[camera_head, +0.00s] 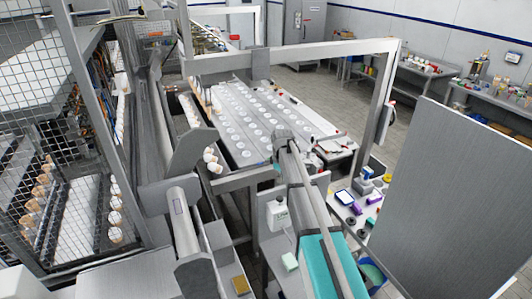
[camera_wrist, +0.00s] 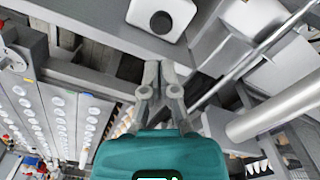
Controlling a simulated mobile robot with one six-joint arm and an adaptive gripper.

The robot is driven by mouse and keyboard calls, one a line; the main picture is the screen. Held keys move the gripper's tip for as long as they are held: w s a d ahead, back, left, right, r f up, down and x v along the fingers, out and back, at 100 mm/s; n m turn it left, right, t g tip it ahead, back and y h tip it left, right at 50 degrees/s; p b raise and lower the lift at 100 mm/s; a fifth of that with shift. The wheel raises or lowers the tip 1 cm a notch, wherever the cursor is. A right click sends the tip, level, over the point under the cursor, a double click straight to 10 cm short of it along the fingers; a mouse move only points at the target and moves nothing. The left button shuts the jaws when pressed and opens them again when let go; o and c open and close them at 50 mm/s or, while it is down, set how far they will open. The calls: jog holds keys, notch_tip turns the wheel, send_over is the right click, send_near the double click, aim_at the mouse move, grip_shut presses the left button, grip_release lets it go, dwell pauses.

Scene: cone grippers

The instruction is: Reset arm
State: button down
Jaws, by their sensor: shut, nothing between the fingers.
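My gripper (camera_wrist: 161,72) shows in the wrist view, with its teal body at the bottom and two grey fingers pointing up the picture. The fingers are shut with nothing between them. In the head view, my arm reaches up the middle of the picture from the teal part at the bottom. The fingers cannot be made out there.
A long table (camera_head: 300,121) with rows of white round pieces stands beyond the arm. A mesh cage (camera_head: 42,65) is at left, and a large grey panel (camera_head: 445,205) is at right.

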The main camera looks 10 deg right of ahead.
jog(key=shift+s, duration=0.1)
jog(key=s+f+m+b, duration=0.3)
jog(key=s+f+b, duration=0.3)
jog(key=s, duration=0.3)
jog(key=s+d+f+m+b, duration=0.1)
jog(key=s+f+m+b, duration=0.2)
jog(key=s+f+b, duration=0.4)
jog(key=s+f+m+b, duration=0.3)
jog(key=s+f+b, duration=0.3)
jog(key=s, duration=0.7)
jog(key=shift+d+f+m+b, duration=0.3)
jog(key=shift+d+f+b, duration=0.05)
jog(key=shift+f+b, duration=0.05)
